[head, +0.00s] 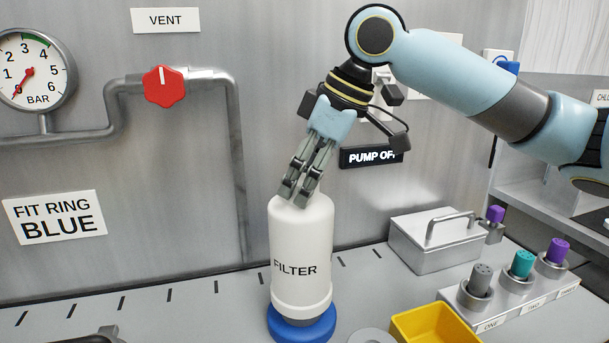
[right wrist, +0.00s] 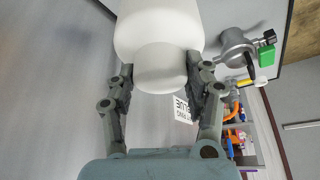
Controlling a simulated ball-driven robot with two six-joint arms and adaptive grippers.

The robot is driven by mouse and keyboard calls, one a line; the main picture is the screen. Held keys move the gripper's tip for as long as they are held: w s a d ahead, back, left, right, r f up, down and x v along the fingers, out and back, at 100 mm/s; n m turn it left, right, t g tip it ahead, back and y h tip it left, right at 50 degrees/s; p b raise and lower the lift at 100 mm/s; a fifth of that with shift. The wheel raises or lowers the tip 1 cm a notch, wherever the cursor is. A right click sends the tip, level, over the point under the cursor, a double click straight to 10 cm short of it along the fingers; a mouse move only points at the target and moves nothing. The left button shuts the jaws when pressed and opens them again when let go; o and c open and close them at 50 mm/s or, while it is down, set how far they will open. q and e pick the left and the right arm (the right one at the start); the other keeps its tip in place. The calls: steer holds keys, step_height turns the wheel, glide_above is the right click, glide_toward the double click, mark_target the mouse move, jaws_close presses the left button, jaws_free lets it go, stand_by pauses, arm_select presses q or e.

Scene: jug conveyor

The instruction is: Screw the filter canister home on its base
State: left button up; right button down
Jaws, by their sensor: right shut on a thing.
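The white filter canister (head: 299,245), marked FILTER, stands upright in the head view. Its lower end is at the blue base (head: 302,325), with a dark band between them; I cannot tell how tightly it is seated. My right gripper (head: 297,195) comes down from the upper right and is shut on the canister's narrow top. In the right wrist view the two fingers press on either side of the white neck (right wrist: 161,68), and the wider body (right wrist: 160,20) lies beyond it. My left gripper is not in view.
A yellow tray (head: 437,324) and a grey disc (head: 371,336) are right of the base. A metal box (head: 436,238) with a handle and a rack (head: 515,296) of capped bottles stand further right. Tick marks run along the counter behind. The wall sign (head: 55,217) reads FIT RING BLUE.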

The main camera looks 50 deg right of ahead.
steer(key=shift+f+b, duration=0.3)
steer(key=shift+f, duration=0.65)
stand_by(0.6)
steer(key=shift+f+p, duration=0.6)
steer(key=shift+f, duration=0.2)
stand_by(1.9)
steer(key=c, duration=1.2)
jaws_free()
jaws_close()
